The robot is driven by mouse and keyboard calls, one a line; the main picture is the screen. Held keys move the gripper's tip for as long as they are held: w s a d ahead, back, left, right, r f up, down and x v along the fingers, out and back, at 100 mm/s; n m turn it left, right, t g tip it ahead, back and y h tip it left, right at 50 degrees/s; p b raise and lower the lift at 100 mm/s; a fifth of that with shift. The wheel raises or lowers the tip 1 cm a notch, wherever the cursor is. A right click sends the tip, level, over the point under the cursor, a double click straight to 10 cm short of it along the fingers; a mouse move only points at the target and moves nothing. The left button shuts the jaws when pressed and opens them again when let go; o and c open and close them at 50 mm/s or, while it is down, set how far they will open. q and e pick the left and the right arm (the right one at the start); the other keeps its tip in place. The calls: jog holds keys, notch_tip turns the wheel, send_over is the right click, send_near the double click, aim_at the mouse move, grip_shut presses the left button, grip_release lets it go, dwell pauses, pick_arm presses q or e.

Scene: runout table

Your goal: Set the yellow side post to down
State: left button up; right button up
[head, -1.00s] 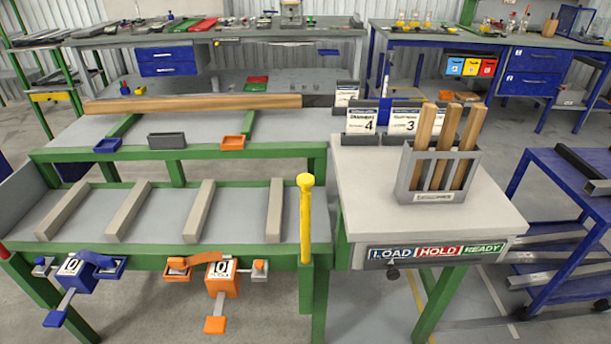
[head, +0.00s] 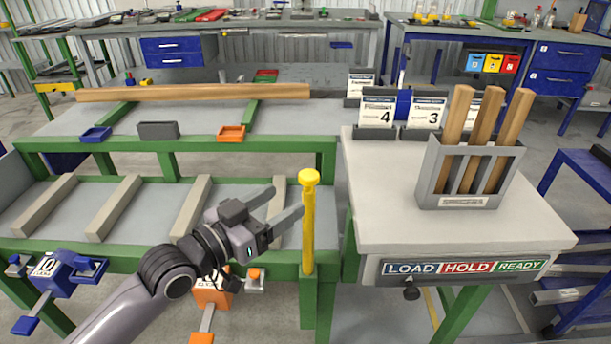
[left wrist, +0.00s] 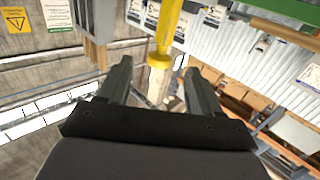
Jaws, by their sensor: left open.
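The yellow side post (head: 308,225) stands upright with a round cap on top. It rises from a green sleeve at the right end of the green-framed runout table (head: 170,257). My left gripper (head: 288,203) is open, its fingers pointing right toward the post's upper part, just left of it. In the left wrist view the post (left wrist: 166,28) shows beyond the open fingertips (left wrist: 152,68), its lower end between them in the picture. Whether the fingers touch it I cannot tell. My right gripper is not in view.
A blue device (head: 58,272) and an orange one (head: 212,297), partly behind my left arm, hang on the front rail. Right of the post, a grey side table (head: 385,215) carries a holder (head: 470,200) with wooden sticks and a LOAD/HOLD/READY strip (head: 465,267).

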aim_at(302, 180)
pick_arm(q)
jog(key=shift+w+d+r+m+h, duration=0.15)
jog(key=shift+w+r, duration=0.15)
jog(key=shift+r, duration=0.1)
jog(key=shift+w+d+r+m+h, duration=0.1)
jog(key=shift+w+r+m+h, duration=0.05)
jog(key=shift+w+r, duration=0.15)
jog(key=shift+w+d+r, duration=0.1)
jog(key=shift+r, duration=0.05)
jog(key=shift+x, duration=3.4)
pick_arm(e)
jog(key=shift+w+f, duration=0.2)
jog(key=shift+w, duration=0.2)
